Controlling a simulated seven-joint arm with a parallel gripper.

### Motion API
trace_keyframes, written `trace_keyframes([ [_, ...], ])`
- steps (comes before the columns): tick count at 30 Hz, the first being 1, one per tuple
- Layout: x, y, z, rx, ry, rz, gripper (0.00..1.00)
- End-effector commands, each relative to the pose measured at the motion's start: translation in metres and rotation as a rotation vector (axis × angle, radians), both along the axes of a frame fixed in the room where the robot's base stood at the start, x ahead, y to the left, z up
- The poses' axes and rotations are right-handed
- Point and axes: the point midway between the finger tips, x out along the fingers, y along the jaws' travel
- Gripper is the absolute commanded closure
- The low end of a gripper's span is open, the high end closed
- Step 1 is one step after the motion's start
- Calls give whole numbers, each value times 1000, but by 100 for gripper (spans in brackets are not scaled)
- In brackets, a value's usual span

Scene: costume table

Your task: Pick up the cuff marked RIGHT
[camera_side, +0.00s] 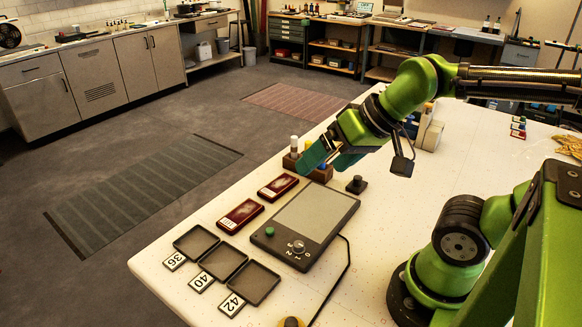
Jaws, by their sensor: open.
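Two dark red, flat pieces with white labels lie side by side on the white table (420,215). One red piece (278,187) is farther back and the other red piece (240,216) is nearer. They may be the cuffs, but their labels are too small to read, so I cannot tell which one is marked RIGHT. My gripper (322,163), with teal fingers, is open above the table, up and to the right of the farther red piece. It appears apart from both pieces, and nothing shows between its fingers.
A brown block (310,172) holding small bottles stands just behind my gripper. A grey flat device (310,217) with a green button and a knob lies right of the red pieces. Black trays (252,281) numbered 36, 40 and 42 lie nearer. A small black knob-like object (357,185) stands behind the device.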

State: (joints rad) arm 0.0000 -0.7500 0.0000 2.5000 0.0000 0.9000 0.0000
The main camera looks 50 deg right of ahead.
Motion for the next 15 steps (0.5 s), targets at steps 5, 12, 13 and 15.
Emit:
trace_keyframes([
  [5, 0, 0, -1, 0, 3, 0, 6],
  [12, 28, -11, -18, 19, 132, -35, 6],
  [13, 36, -15, -19, 28, 157, -52, 6],
  [15, 58, -25, -20, 51, 218, -105, 6],
])
